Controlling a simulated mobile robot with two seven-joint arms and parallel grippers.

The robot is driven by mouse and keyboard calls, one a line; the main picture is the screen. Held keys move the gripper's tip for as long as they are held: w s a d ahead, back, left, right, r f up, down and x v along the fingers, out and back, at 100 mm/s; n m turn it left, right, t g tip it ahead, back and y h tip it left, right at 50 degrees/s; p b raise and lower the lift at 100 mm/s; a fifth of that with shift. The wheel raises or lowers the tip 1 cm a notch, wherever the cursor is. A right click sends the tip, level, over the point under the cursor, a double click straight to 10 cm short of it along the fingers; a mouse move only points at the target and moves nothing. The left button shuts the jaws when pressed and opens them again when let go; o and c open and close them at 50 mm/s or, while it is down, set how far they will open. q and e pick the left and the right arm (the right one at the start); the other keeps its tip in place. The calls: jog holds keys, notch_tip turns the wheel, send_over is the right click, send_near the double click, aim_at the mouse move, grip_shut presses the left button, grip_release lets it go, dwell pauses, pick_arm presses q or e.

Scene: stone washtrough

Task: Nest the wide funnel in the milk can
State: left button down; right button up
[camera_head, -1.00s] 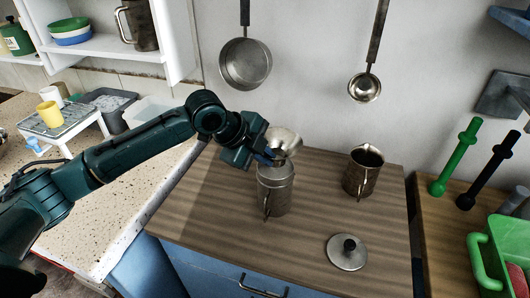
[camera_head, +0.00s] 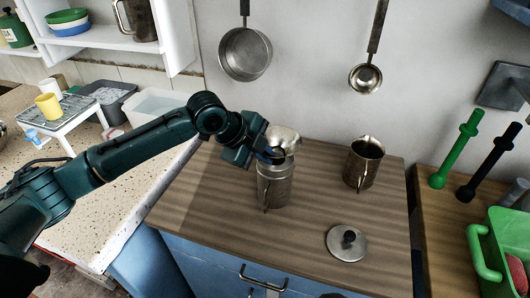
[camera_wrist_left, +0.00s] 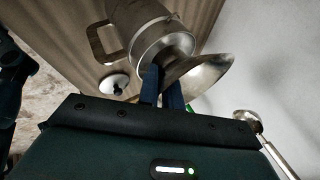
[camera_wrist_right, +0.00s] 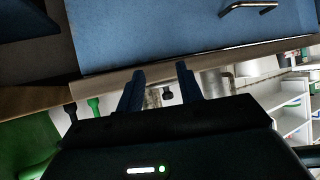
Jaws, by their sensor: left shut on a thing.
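The milk can (camera_head: 274,188), a grey metal cylinder with a side handle, stands upright on the wooden worktop; it also shows in the left wrist view (camera_wrist_left: 142,28). The wide metal funnel (camera_head: 286,136) is just above the can's mouth, and its bowl shows in the left wrist view (camera_wrist_left: 212,76). My left gripper (camera_head: 270,155) is shut on the funnel near its narrow part, close over the can (camera_wrist_left: 163,88). Whether the spout is inside the can's mouth is hidden. My right gripper (camera_wrist_right: 160,86) is open and empty, low in front of the blue cabinet (camera_wrist_right: 180,30).
A metal jug (camera_head: 363,163) stands right of the can, and a round lid with a black knob (camera_head: 346,243) lies in front of it. A pan (camera_head: 245,55) and a ladle (camera_head: 365,78) hang on the wall behind. The worktop's front left (camera_head: 205,205) is clear.

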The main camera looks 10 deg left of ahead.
pick_arm(q)
jog(key=shift+f, duration=0.25)
jog(key=shift+f, duration=0.6)
dwell(0.4)
jog(key=c, duration=1.5)
grip_release()
jog(key=shift+f, duration=0.1)
jog(key=shift+s, duration=0.1)
jog(key=shift+o, duration=0.3)
jog(key=shift+f, duration=0.1)
